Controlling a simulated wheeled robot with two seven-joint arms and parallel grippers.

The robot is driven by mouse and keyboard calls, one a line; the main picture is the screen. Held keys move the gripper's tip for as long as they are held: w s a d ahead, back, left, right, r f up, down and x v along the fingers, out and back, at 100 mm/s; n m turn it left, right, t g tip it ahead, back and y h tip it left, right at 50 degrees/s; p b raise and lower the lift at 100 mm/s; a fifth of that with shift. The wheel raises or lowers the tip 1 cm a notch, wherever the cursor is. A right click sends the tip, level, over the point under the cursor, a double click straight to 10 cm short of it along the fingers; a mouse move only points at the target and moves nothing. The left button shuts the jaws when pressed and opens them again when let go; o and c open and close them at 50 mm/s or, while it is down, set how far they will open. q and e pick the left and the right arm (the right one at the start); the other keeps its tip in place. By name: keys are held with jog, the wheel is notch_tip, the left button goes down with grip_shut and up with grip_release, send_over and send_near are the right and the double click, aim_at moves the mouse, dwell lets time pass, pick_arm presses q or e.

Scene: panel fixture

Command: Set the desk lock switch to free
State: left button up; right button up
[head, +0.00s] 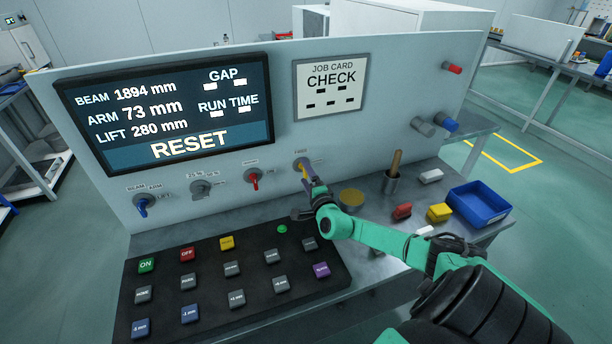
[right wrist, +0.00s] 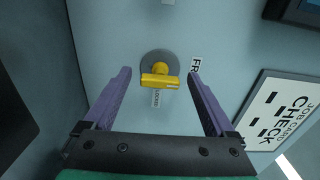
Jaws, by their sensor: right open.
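The desk lock switch is a yellow handle (right wrist: 158,80) on a round grey base on the panel. I cannot tell for sure which label the handle points at. In the head view the switch (head: 301,162) is partly covered by my right gripper (head: 307,180). My right gripper's purple fingers (right wrist: 157,100) are open, one on each side of the handle, with visible gaps and no contact seen. My left gripper is out of view.
The panel also has a red knob (head: 254,178), a grey knob (head: 201,188) and a blue knob (head: 142,205) left of the switch. A black button board (head: 215,325) lies below. A blue bin (head: 480,205) and small blocks are at right.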

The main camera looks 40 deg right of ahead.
jog(key=shift+s, duration=0.1)
jog(key=shift+s+a, duration=0.15)
jog(key=shift+s, duration=0.15)
jog(key=p+v, duration=0.2)
jog(key=v, duration=1.1)
jog(key=shift+s+a, duration=0.15)
jog(key=shift+s, duration=0.2)
